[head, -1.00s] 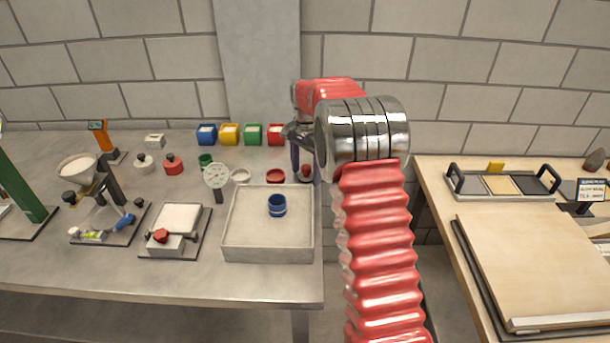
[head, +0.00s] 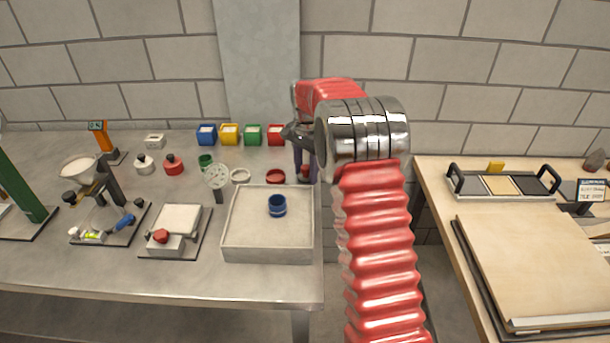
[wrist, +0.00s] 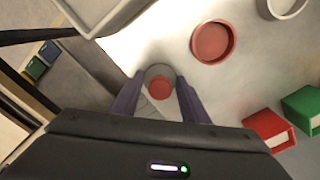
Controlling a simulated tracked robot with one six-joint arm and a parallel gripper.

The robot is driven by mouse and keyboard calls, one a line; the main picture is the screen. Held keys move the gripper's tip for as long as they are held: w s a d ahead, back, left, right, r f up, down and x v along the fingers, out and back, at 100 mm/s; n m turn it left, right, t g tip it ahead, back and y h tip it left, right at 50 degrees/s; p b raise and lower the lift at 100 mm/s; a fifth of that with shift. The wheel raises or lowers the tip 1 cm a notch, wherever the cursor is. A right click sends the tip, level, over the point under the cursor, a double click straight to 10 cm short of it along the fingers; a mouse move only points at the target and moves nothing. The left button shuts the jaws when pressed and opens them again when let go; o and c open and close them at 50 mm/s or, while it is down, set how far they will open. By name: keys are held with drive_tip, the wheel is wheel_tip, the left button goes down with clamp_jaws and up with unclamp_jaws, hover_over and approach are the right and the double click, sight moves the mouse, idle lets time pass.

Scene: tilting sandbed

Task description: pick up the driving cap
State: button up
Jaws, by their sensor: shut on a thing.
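The driving cap looks to be the round grey piece with a red centre (wrist: 160,90) in the wrist view. It sits between the two purple fingers of my gripper (wrist: 158,84), which are shut on it from both sides. In the head view my gripper (head: 305,166) points down at the right back part of the grey table.
A red ring or dish (head: 275,176) lies just left of my gripper. A shallow tray (head: 240,250) with a blue cup (head: 277,205) stands in front. Coloured bins, including a red one (head: 276,136), stand behind. The table's right edge is close by.

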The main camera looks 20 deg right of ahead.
sight(306, 167)
wheel_tip(306, 167, up, 10)
idle(0.7)
drive_tip(key=shift+s, duration=0.1)
idle(0.4)
